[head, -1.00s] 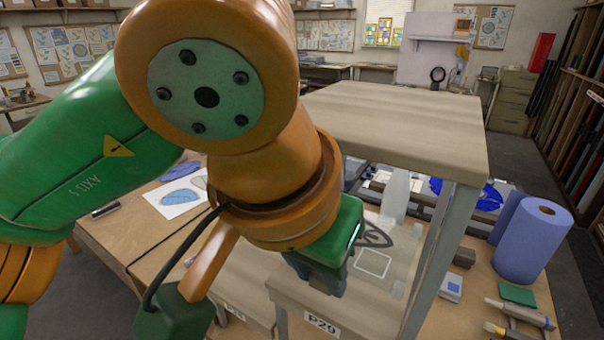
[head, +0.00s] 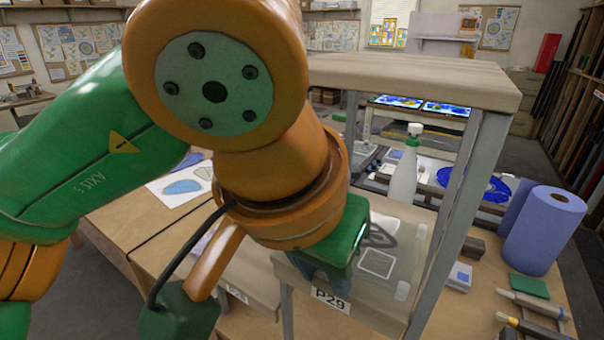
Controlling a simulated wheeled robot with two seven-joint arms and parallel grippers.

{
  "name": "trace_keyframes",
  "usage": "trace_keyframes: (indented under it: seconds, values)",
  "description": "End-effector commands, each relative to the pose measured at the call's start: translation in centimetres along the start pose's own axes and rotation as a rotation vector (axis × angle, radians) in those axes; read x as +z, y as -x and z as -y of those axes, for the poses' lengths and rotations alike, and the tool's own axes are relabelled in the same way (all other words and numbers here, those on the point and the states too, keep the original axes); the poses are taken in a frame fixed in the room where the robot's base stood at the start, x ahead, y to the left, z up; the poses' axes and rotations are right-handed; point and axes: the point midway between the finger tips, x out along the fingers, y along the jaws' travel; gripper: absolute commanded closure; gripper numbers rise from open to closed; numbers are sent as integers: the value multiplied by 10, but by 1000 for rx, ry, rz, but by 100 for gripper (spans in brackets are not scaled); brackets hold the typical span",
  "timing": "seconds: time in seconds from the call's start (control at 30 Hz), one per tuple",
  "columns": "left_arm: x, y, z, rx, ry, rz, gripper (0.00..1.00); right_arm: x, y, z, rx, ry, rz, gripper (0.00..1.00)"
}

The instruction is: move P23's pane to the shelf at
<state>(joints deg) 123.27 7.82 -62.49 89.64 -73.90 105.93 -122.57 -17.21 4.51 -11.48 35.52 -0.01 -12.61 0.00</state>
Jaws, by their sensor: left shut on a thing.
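My left gripper (head: 335,272) comes in from the left, fingers down, beneath the tall stand's top board. It is shut on the near-left side of a clear glass pane (head: 402,262); its fingertips are largely hidden by the wrist. The pane shows a dark leaf-like outline and a pale square outline. It lies over the low shelf labelled P29 (head: 330,300); I cannot tell whether it touches the shelf. Another low shelf (head: 250,275) stands to the left, its label mostly hidden by my arm. No label reading P23 is legible. My right gripper is not in view.
The tall stand has a wooden top board (head: 420,80) and a grey post (head: 447,230) close to the pane's right. A white spray bottle (head: 404,175) stands behind. A blue paper roll (head: 543,230) and tools (head: 535,305) are at the right.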

Motion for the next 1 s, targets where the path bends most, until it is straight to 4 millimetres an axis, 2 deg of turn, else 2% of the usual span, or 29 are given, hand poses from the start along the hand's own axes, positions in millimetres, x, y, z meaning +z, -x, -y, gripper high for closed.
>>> trace_keyframes:
  seconds: [0.53,1.0]
  values:
    - [8,-3,0,0,1,-1,100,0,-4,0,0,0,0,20]
    - [7,-1,0,1,2,0,100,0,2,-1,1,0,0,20]
